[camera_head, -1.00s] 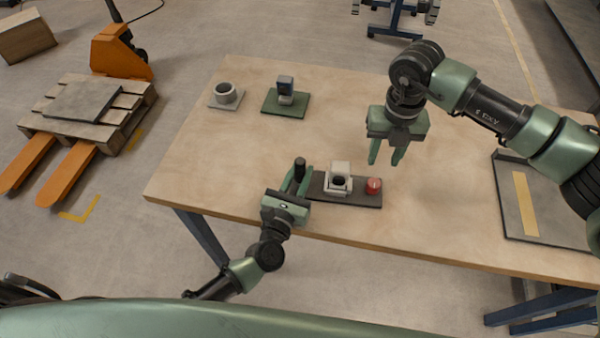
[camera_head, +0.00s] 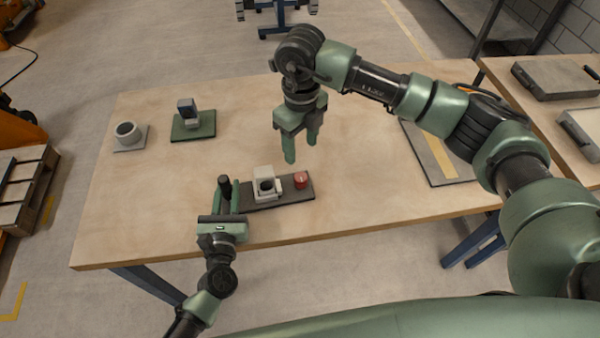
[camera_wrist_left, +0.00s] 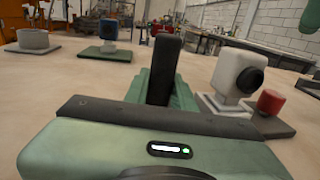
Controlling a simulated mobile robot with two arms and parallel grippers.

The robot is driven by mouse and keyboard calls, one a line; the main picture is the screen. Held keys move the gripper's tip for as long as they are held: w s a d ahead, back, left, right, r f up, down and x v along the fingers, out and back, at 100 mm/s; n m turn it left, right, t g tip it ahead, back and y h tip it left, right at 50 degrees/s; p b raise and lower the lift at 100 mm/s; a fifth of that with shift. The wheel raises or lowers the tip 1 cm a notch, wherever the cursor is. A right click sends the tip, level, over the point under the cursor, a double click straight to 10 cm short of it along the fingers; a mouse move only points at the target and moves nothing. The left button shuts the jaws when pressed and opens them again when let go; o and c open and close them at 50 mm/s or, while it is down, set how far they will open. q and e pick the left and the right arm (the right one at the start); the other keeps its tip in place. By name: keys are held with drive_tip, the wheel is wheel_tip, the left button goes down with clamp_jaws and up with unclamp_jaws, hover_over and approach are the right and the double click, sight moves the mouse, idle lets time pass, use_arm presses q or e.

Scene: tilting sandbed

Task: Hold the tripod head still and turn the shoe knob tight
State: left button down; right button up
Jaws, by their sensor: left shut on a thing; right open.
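The tripod head has a dark base plate (camera_head: 288,194), a white block (camera_head: 264,179) with a round black face, a red knob (camera_head: 301,180) at its right end and a black upright handle (camera_head: 225,186) at its left. The handle (camera_wrist_left: 164,68), white block (camera_wrist_left: 228,72) and red knob (camera_wrist_left: 270,102) also show in the left wrist view. My left gripper (camera_head: 226,196) is shut on the black handle. My right gripper (camera_head: 301,152) is open and empty, pointing down near the red knob and above it in the picture. It does not appear to touch the knob.
A grey cup-shaped part (camera_head: 128,134) and a small device on a green plate (camera_head: 193,131) stand at the table's back left. A grey tray with a yellow strip (camera_head: 437,152) lies on the right. The front table edge is close to the tripod head.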

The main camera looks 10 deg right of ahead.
sight(301, 176)
wheel_tip(301, 176, down, 11)
drive_tip(key=shift+f, duration=0.2)
idle(0.3)
clamp_jaws()
